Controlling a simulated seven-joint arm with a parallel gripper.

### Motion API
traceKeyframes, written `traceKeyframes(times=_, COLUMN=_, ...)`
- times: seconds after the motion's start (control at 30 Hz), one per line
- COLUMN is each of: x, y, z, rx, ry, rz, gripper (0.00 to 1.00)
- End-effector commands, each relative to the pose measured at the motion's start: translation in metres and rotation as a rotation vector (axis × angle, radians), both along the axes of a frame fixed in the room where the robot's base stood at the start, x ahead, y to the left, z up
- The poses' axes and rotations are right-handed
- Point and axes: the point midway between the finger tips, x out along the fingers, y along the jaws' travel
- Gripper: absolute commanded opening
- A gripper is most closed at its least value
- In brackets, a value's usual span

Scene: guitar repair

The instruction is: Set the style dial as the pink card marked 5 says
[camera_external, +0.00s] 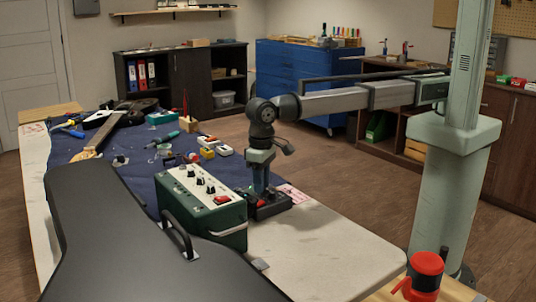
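My gripper (261,187) points down over a small black device (270,208) on the workbench, just right of a green and cream box. Its fingertips are too small and too dark to tell whether they are open, shut or touching a dial. The green box (222,234) has several black knobs (199,180) and a red part on its sloping top. No dial is legibly labelled as the style dial. A pink card (293,194) lies on the bench right behind the black device. Another pinkish card (34,129) lies at the far left edge. Their markings are unreadable.
A large black guitar case (120,235) fills the front left. A guitar (118,122), tools and several small pedals (208,153) lie on the dark blue mat (150,178). The bench's front right (320,250) is clear. A red-topped bottle (426,270) stands at the front right.

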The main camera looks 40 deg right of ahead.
Motion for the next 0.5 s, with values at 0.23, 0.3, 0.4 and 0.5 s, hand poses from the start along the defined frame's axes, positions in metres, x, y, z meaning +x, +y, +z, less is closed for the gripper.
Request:
traceKeyframes(times=0.23, x=0.0000, y=0.0000, z=0.0000, rx=0.000, ry=0.000, rz=0.000, gripper=0.09)
traceKeyframes(times=0.3, x=0.0000, y=0.0000, z=0.0000, rx=0.000, ry=0.000, rz=0.000, gripper=0.02)
traceKeyframes(times=0.4, x=0.0000, y=0.0000, z=0.0000, rx=0.000, ry=0.000, rz=-0.011, gripper=0.02)
traceKeyframes(times=0.5, x=0.0000, y=0.0000, z=-0.0001, rx=0.000, ry=0.000, rz=-0.073, gripper=0.02)
